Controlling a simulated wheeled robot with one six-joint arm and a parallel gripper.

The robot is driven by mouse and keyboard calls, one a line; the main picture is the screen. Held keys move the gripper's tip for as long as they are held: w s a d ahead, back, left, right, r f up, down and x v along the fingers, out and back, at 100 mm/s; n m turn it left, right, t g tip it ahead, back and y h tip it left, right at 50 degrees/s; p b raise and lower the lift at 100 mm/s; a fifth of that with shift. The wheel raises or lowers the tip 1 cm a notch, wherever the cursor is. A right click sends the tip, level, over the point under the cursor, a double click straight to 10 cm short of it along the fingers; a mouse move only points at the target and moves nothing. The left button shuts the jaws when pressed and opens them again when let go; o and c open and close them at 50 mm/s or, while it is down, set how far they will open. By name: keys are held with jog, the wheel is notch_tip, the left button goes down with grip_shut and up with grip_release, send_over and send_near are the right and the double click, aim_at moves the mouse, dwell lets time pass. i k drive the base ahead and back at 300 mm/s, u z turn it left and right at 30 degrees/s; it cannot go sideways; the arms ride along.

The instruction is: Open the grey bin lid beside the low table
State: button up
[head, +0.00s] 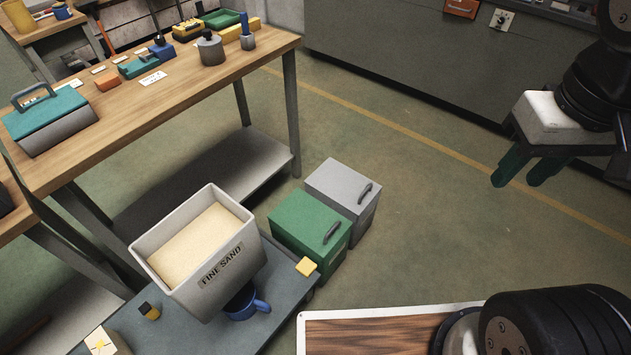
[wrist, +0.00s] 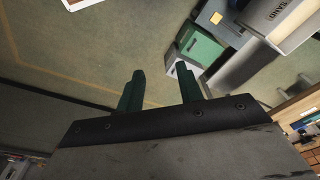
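The grey bin (head: 340,186) stands on the floor, its flat lid down and a dark handle (head: 365,193) near the lid's right edge. It is just behind the green bin (head: 305,222), beside the low table (head: 185,335). In the wrist view the grey bin (wrist: 172,60) is partly hidden by a finger, next to the green bin (wrist: 203,46). My gripper (head: 529,170) is up at the right, well apart from the bins. Its two dark green fingers are spread with nothing between them in the wrist view (wrist: 158,80).
A wooden workbench (head: 150,98) with tools stands behind at left. Grey cabinets (head: 400,60) line the back. The floor right of the bins is clear.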

aim_at(354, 191)
jog(key=u, duration=0.15)
jog(key=k, duration=1.05)
jog(key=z, duration=0.75)
jog(key=i, duration=1.7)
jog(key=u, duration=0.75)
jog(key=i, duration=0.25)
jog(key=u, duration=0.3)
